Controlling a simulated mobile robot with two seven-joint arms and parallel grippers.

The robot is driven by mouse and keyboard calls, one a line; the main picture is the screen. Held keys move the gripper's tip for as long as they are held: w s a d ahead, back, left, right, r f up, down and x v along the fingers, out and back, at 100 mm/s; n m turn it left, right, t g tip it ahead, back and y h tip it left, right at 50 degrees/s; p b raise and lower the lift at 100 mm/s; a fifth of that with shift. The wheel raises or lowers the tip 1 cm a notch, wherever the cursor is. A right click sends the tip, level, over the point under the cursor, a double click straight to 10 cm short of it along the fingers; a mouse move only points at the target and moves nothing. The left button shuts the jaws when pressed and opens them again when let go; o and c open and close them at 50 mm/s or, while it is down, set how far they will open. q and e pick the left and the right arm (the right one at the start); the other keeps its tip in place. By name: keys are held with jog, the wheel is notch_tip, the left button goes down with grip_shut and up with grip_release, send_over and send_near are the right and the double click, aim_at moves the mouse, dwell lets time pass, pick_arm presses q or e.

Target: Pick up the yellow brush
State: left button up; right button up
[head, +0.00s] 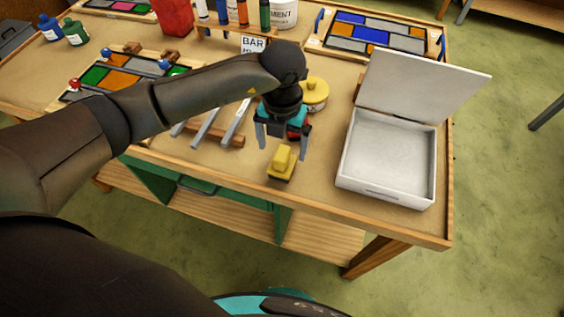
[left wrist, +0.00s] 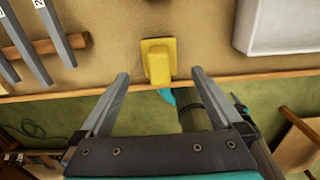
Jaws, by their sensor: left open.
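The yellow brush (head: 283,162) lies on the table near its front edge, left of the white box. It shows as a yellow block with a raised handle. In the left wrist view the yellow brush (left wrist: 158,62) is ahead of the fingertips, roughly centred between them. My left gripper (head: 285,143) is open and empty, above and close to the brush. Its two fingers (left wrist: 158,75) are spread apart in the left wrist view, with nothing between them at the tips. My right gripper is not in view.
An open white box (head: 388,158) with its lid raised stands right of the brush. Grey metal bars (head: 207,126) rest on a wooden strip to the left. A yellow-lidded round container (head: 315,93) stands behind my gripper. Leaded panels (head: 372,37) lie farther back. The wooden front edge is close.

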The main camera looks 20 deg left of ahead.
pick_arm(q)
notch_tip(320, 180, down, 8)
jog(key=shift+w+r, duration=0.1)
dwell(0.4)
jog(key=c, duration=1.5)
